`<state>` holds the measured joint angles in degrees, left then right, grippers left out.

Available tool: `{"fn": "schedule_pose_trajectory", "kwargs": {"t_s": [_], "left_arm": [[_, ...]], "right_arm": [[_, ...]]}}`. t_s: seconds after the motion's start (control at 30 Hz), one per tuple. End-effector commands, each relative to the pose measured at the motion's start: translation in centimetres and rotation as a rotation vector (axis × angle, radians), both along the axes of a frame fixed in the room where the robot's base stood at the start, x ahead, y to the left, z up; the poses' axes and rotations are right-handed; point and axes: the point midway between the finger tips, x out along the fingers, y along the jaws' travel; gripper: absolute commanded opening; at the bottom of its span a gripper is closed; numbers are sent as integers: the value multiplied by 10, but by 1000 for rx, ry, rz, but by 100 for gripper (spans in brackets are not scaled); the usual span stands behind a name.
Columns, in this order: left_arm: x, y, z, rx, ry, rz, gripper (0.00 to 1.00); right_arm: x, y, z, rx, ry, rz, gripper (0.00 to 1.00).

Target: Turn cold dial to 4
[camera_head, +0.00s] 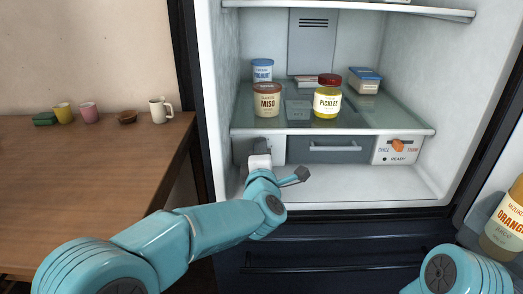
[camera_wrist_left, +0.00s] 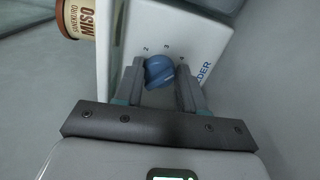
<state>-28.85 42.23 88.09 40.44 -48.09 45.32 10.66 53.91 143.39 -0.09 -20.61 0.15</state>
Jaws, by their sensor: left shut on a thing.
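The cold dial is a blue knob (camera_wrist_left: 159,70) on a white control panel (camera_wrist_left: 190,35) in the left wrist view. The numbers 2, 3 and 4 show in an arc beyond it. I cannot tell exactly which number it points to. My left gripper (camera_wrist_left: 160,82) has its two fingers on either side of the knob and is shut on it. In the head view the left gripper (camera_head: 260,161) is at the lower left inside the fridge, left of the drawer, and hides the dial. My right gripper is out of view.
A grey drawer (camera_head: 331,149) and a panel with an orange knob (camera_head: 398,146) are right of the gripper. The glass shelf (camera_head: 310,125) above holds a miso tub (camera_head: 267,101) and a pickles jar (camera_head: 327,101). A wooden counter (camera_head: 90,165) stands left.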

Motion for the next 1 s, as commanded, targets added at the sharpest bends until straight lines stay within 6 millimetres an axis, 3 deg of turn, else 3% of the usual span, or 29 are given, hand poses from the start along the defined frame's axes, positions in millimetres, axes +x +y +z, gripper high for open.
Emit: {"fn": "schedule_pose_trajectory", "kwargs": {"t_s": [0.73, 0.77, 0.83, 1.0], "left_arm": [[0, 0, 1, 88, -3, 0, 9], [0, 0, 1, 88, -3, 0, 43], [0, 0, 1, 88, -3, 0, 64], [0, 0, 0, 88, -2, 0, 64]], "right_arm": [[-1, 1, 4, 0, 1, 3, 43], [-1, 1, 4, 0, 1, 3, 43], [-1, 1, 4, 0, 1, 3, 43], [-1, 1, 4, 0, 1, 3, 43]]}}
